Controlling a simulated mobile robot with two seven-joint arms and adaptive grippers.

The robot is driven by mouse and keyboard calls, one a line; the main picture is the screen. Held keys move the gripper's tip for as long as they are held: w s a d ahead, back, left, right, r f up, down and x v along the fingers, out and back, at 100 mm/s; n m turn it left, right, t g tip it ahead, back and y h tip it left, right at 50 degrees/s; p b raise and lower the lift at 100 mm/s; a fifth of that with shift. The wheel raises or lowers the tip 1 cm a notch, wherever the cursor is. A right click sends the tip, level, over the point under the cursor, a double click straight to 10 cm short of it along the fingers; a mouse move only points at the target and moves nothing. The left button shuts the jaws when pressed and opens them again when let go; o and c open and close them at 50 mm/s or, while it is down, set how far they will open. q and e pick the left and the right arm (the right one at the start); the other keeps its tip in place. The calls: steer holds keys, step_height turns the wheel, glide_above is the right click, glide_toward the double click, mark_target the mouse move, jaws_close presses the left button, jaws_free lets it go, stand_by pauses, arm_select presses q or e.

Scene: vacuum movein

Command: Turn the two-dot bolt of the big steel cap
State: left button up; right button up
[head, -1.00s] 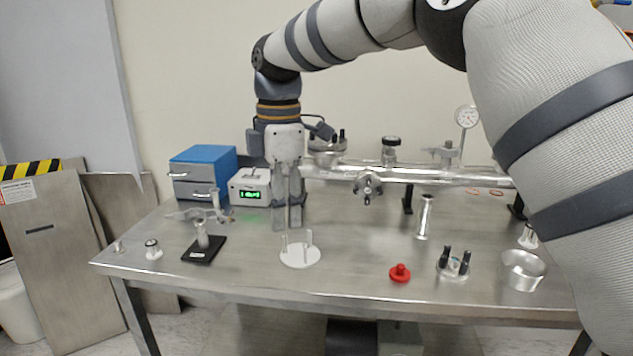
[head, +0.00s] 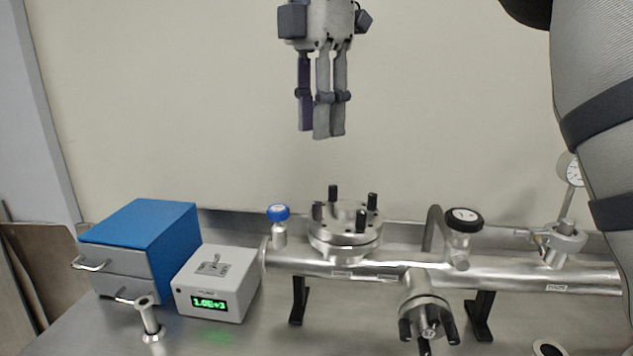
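The big steel cap (head: 345,238) is a round flange lying flat on top of the steel pipe. Several black upright bolts (head: 333,193) stand around its rim. Their dot marks are too small to read, so I cannot tell which bolt has two dots. My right gripper (head: 320,132) hangs fingers down, straight above the cap and well clear of it, in front of the wall. Its fingers stand apart with nothing between them. My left gripper is not in view.
The horizontal pipe (head: 390,268) carries a blue-topped valve (head: 278,213), a black-topped gauge (head: 464,218) and a front flange with black bolts (head: 428,318). A grey meter box (head: 215,283) and a blue drawer box (head: 140,235) stand left. My arm fills the right edge.

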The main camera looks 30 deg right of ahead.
glide_above(317, 203)
steer(key=f, duration=0.4)
steer(key=shift+s+f+p, duration=0.25)
steer(key=shift+f+p, duration=0.1)
steer(key=f, duration=0.7)
steer(key=shift+w, duration=0.25)
steer(key=shift+d, duration=0.1)
steer(key=shift+c, duration=0.6)
jaws_close()
